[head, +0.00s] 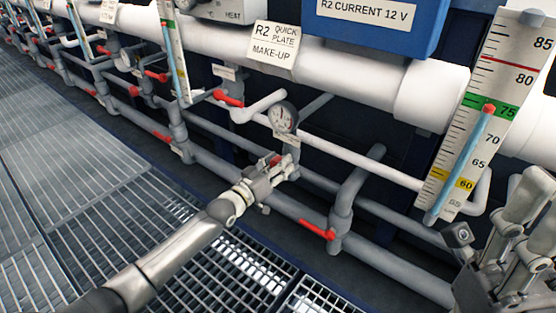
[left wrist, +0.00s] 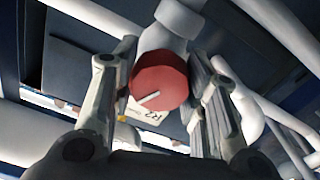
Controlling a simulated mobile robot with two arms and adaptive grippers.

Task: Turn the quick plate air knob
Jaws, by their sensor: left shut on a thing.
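The red round knob (left wrist: 160,82) with a pale pointer line sits at the end of a grey pipe fitting in the left wrist view. The line slants from lower left to upper right. My left gripper (head: 278,168) is shut on the knob, with one finger on each side of it. In the head view a small part of the red knob (head: 275,160) shows behind the fingers, below a round gauge (head: 284,117). My right gripper (head: 520,205) is at the right edge, apart from the knob and partly cut off; its opening is unclear.
A sign reading R2 Quick Plate Make-up (head: 273,45) hangs on the large white pipe. Grey pipes with several red lever handles, such as one low one (head: 318,231), run around the knob. A level scale (head: 497,90) stands at right. Metal grating (head: 60,200) covers the floor at left.

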